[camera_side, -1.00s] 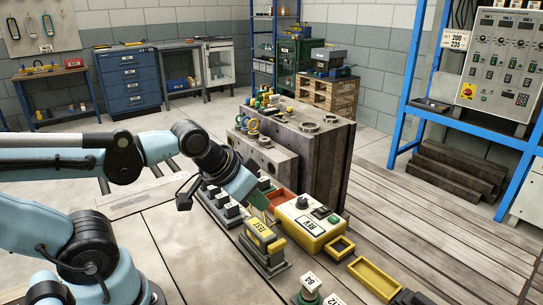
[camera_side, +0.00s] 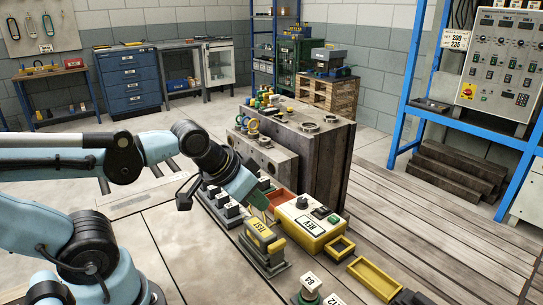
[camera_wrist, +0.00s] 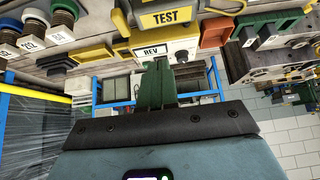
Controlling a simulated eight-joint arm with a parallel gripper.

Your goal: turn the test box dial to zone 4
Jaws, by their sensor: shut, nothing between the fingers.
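A yellow box with a pale top (camera_side: 308,227) stands on the bench, with a label reading REV on its near side. A round dark dial (camera_side: 302,203) is on its top; its pointer and zone marks are too small to read. A yellow block labelled TEST (camera_side: 262,234) stands just left of the box; the label also shows in the wrist view (camera_wrist: 164,17). My gripper (camera_side: 258,203) is shut and empty, with green fingers, left of the dial and apart from it.
A big grey mould (camera_side: 318,160) stands behind the box. An orange tray (camera_side: 281,200) is between them. Several dark connectors (camera_side: 225,208) line the left side. An empty yellow tray (camera_side: 374,278) and labelled buttons (camera_side: 309,285) are in front.

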